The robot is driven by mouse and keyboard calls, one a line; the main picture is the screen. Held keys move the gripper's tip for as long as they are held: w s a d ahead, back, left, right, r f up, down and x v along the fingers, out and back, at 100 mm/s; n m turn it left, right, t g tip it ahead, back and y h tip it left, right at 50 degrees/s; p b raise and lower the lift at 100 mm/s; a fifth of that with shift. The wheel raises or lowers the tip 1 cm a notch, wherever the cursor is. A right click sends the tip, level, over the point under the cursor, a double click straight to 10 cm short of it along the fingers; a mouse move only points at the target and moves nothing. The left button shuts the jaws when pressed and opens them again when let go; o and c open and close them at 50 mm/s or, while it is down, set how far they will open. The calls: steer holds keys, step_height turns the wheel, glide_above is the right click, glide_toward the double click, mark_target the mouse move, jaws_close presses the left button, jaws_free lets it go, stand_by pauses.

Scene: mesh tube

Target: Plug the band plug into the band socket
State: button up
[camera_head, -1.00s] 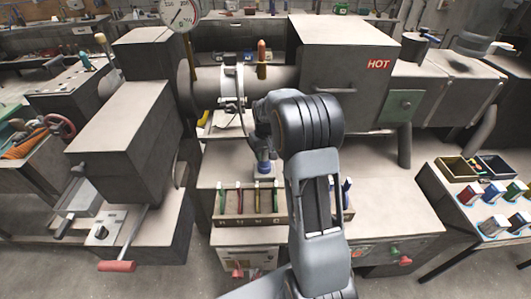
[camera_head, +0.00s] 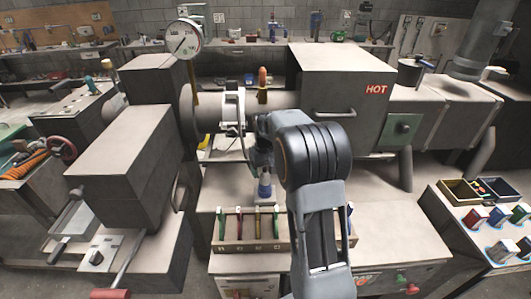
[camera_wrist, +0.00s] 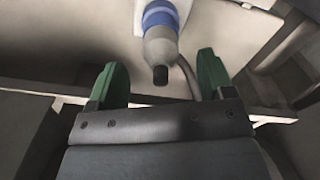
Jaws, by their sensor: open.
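A blue-and-grey cylinder with a dark tip (camera_wrist: 160,45) lies ahead of my gripper in the wrist view, near the gap between the fingers and apart from them. It looks like the band plug, but I cannot be sure. What seems the same blue piece (camera_head: 265,186) shows in the head view, low beside my arm. I cannot make out the band socket.
A rack (camera_head: 235,240) with several coloured handled tools stands in front of the blue piece. A box marked HOT (camera_head: 345,85) is at the barrel's right. A dial gauge (camera_head: 184,39) rises above the barrel. Coloured boxes (camera_head: 495,217) sit on the right table.

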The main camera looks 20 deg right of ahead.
step_height(320, 180, up, 10)
steer(key=shift+f, duration=0.2)
stand_by(0.6)
